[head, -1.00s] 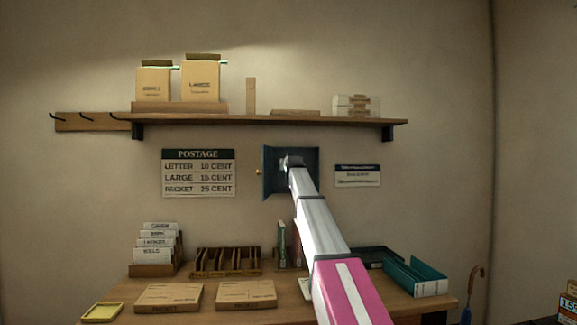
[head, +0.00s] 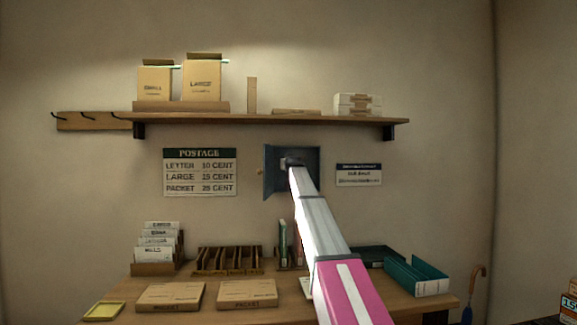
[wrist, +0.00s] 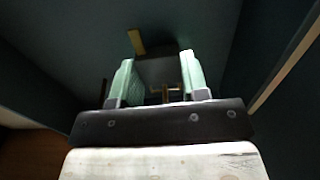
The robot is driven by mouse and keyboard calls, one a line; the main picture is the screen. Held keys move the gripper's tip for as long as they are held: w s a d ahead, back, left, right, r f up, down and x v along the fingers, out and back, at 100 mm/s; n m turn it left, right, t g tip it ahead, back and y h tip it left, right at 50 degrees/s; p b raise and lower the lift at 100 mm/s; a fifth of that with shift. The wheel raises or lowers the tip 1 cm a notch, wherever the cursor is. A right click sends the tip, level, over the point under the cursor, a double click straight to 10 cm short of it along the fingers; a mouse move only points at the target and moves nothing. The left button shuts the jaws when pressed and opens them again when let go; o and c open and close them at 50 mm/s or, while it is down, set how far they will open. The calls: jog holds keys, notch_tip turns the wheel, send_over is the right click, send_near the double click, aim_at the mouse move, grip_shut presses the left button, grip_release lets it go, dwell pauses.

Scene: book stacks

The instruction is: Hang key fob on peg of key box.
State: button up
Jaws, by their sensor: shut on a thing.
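The dark blue key box (head: 312,158) hangs on the wall between two signs, with its door (head: 270,173) open to the left. My gripper (wrist: 157,80) is inside the box; in the head view my arm hides most of the interior. In the wrist view its two pale green fingers stand apart, shut on a dark grey piece (wrist: 158,70), which I take for the key fob. A brass-coloured bar (wrist: 136,41) shows just beyond it. Small brass bits show near the fingers; I cannot tell which is a peg, or whether the fob touches one.
The box walls close in on both sides of my gripper. A shelf (head: 290,119) with boxes runs above. Below, a desk (head: 215,315) holds packets, a wooden sorter (head: 228,262) and a teal tray (head: 416,277). A postage sign (head: 200,172) hangs to the left.

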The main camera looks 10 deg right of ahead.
jog(key=o, duration=1)
jog(key=shift+s, duration=0.1)
